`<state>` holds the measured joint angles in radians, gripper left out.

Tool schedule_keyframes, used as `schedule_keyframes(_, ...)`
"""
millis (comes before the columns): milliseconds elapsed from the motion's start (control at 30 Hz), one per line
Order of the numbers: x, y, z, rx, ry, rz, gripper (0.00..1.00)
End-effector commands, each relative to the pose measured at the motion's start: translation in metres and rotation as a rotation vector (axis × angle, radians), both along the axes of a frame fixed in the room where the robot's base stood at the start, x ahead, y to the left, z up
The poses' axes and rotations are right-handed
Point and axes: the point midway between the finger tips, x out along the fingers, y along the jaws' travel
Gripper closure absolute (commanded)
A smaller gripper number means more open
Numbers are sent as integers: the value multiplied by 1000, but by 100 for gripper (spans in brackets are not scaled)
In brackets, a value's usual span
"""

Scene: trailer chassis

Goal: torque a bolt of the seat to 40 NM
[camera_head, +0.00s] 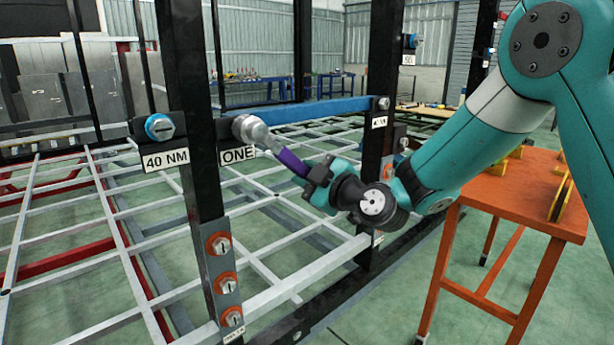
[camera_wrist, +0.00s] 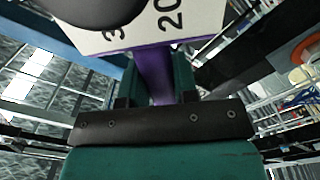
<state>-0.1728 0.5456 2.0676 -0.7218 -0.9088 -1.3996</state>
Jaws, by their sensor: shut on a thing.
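My gripper (camera_head: 312,180) is shut on the purple handle of a torque wrench (camera_head: 292,162). The handle also shows between my fingers in the wrist view (camera_wrist: 154,75). The wrench's grey head (camera_head: 250,130) is at the black post, on the beam end above the "ONE" label (camera_head: 238,154); I cannot tell whether it sits on a bolt, as it hides that spot. To its left, a blue bolt (camera_head: 159,127) stands above a "40 NM" label (camera_head: 166,160).
Several orange bolts (camera_head: 224,284) line a grey plate low on the post. A second black post (camera_head: 383,125) stands behind. An orange table (camera_head: 525,190) with yellow items is at right. The grey lattice frame (camera_head: 95,240) fills the left; green floor shows at the bottom right.

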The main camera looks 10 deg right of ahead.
Motion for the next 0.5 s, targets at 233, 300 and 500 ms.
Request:
schedule_keyframes(233, 3, 2, 2, 1, -3, -1, 100)
schedule_keyframes(300, 4, 3, 2, 2, -4, 0, 100)
schedule_keyframes(500, 7, 4, 2, 2, -4, 0, 100)
